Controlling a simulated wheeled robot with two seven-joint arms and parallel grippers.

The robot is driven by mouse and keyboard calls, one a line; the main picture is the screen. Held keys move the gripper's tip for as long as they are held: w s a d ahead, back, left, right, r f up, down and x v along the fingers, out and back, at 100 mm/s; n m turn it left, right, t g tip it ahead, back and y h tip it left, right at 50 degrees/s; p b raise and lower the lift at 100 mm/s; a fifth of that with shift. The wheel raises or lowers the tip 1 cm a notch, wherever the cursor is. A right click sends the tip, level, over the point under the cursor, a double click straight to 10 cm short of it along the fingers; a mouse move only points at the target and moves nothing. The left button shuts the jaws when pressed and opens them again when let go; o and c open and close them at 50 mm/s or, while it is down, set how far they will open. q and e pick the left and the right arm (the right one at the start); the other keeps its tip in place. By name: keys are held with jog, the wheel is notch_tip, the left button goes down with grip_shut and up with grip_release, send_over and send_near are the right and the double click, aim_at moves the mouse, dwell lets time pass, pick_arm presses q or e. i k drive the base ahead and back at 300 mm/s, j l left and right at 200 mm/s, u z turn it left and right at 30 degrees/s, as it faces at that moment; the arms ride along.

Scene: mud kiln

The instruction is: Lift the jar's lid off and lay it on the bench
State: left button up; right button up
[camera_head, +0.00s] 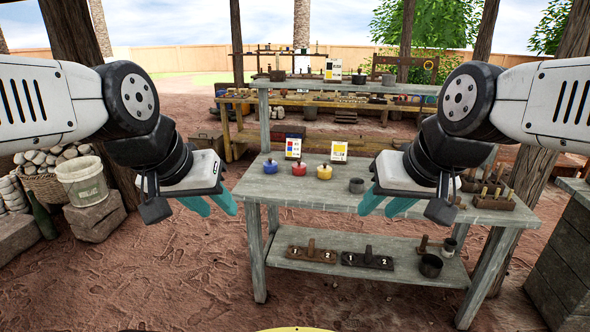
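Three small pots stand in a row on the bench (300,190): a blue one (270,166), a red one (302,170) and a yellow one (323,172). Each seems to have a knobbed lid on top; they are too small to tell more, and I cannot tell which is the task's jar. My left gripper (211,207) hangs in the air left of the bench, its teal fingers apart and empty. My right gripper (384,206) is in front of the bench's right part, its teal fingers apart and empty. Neither touches a pot.
Two cards (293,147) stand behind the pots. A dark cup (356,185) is to their right. A raised shelf (345,85) runs along the back. The lower shelf (300,266) holds numbered blocks and cups. The bench top's front left is clear. A bucket (83,181) stands far left.

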aim_at(323, 168)
jog(key=i+l+z, duration=0.25)
jog(key=i+z, duration=0.15)
jog(key=i+l+z, duration=0.15)
jog(key=i+z, duration=0.3)
